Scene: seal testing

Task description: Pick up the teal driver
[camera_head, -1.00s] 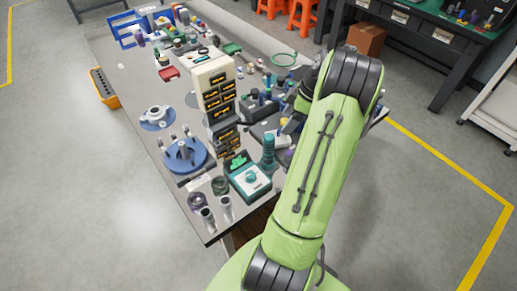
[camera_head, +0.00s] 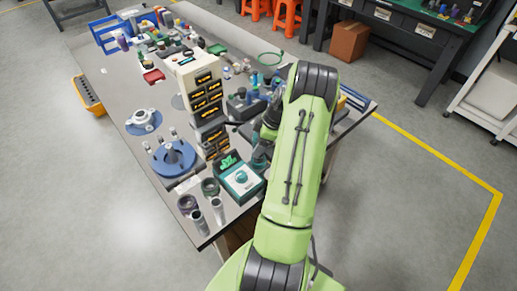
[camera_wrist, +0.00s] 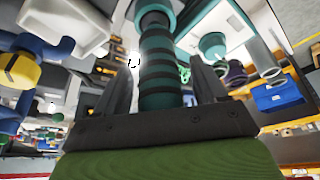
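The teal driver (camera_wrist: 159,70) is a ribbed teal and dark cylinder in the middle of the wrist view. It lies between the two dark fingers of my gripper (camera_wrist: 163,82), with a gap showing on each side. The gripper is open around it; no firm contact can be seen. In the head view my gripper (camera_head: 263,133) is low over the bench beside the drawer tower, and my arm hides much of it and of the driver.
A teal-edged box with a round knob (camera_head: 241,177) stands close by at the front. The drawer tower (camera_head: 188,72) rises just left of my gripper. Metal cups (camera_head: 198,222) stand at the bench corner. A blue round fixture (camera_head: 172,160) is at left. Clutter covers the bench behind.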

